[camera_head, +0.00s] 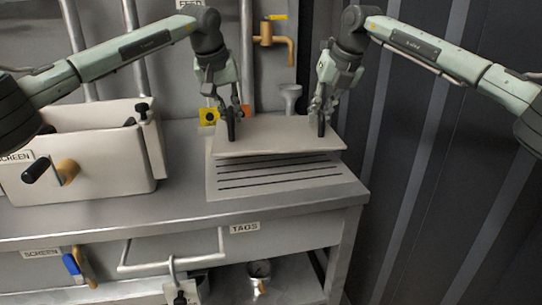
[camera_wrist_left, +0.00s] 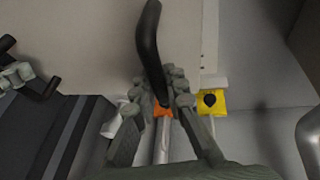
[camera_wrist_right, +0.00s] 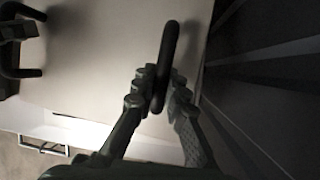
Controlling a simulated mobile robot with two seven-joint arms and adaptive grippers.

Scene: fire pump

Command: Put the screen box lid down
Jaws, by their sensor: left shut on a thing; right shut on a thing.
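The screen box lid (camera_head: 275,136) is a flat cream panel with two black handles, held above the slatted drain area (camera_head: 285,178) at the right of the counter. It looks roughly level; whether it touches the slats at the back is hidden. My left gripper (camera_head: 231,112) is shut on the lid's left handle (camera_wrist_left: 149,40). My right gripper (camera_head: 321,108) is shut on the right handle (camera_wrist_right: 165,65). The lid's surface also shows in the right wrist view (camera_wrist_right: 100,60). The open cream screen box (camera_head: 80,160) stands on the counter's left.
The steel counter (camera_head: 185,195) has a clear strip between box and slats. A grey funnel-like cup (camera_head: 289,94) and a yellow tag (camera_head: 208,116) are behind the lid. A brass valve (camera_head: 272,40) is on the back wall. A dark ribbed wall (camera_head: 420,180) bounds the right.

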